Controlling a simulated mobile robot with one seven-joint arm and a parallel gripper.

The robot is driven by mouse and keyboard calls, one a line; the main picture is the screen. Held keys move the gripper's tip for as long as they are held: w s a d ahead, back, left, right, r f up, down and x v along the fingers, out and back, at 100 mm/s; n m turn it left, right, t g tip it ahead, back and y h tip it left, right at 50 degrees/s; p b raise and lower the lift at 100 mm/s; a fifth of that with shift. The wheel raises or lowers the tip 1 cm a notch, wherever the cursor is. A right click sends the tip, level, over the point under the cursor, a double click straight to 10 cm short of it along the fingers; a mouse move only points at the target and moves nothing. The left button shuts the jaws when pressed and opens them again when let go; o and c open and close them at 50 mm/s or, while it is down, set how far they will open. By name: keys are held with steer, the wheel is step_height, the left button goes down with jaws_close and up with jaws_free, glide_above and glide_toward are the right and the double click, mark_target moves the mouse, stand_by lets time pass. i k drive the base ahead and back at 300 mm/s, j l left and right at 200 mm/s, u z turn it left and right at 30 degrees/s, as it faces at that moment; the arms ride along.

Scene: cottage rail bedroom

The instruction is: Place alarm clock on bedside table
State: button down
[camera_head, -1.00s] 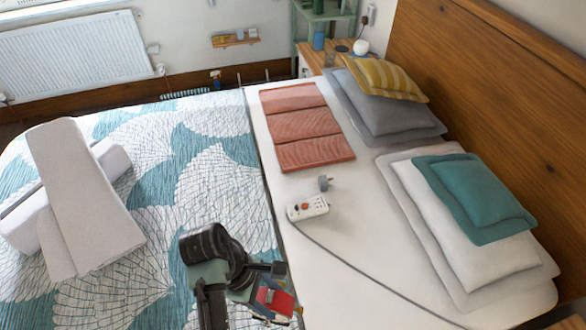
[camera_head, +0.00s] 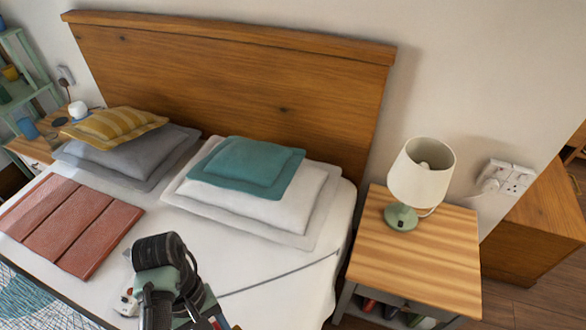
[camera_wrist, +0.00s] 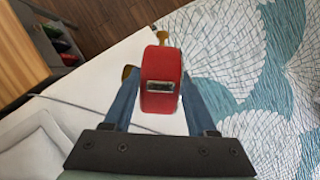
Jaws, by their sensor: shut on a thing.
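My gripper (camera_wrist: 160,100) is shut on the red alarm clock (camera_wrist: 162,65), which sits between its two blue fingers in the wrist view. A brass-coloured part shows at the clock's far end. The clock is held above the bed in that view. In the head view my gripper is at the bottom edge, mostly hidden by my arm. The bedside table (camera_head: 380,262) stands right of the bed, with a striped wooden top. Its front left part is bare. The table's corner also shows at the upper left in the wrist view (camera_wrist: 20,60).
A lamp (camera_head: 420,175) with a cream shade and green base stands on the table's back part. The bed (camera_head: 270,295) holds pillows (camera_head: 250,165), a folded red blanket (camera_head: 65,225) and a cable. The headboard (camera_head: 240,80) rises behind. A second bedside table (camera_head: 35,148) is far left.

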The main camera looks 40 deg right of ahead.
mark_target(427, 269)
steer(key=z, duration=2.5)
steer(key=i+j+z, duration=0.5)
steer(key=i, duration=0.2)
steer(key=i+j, duration=0.25)
steer(key=j, duration=0.1)
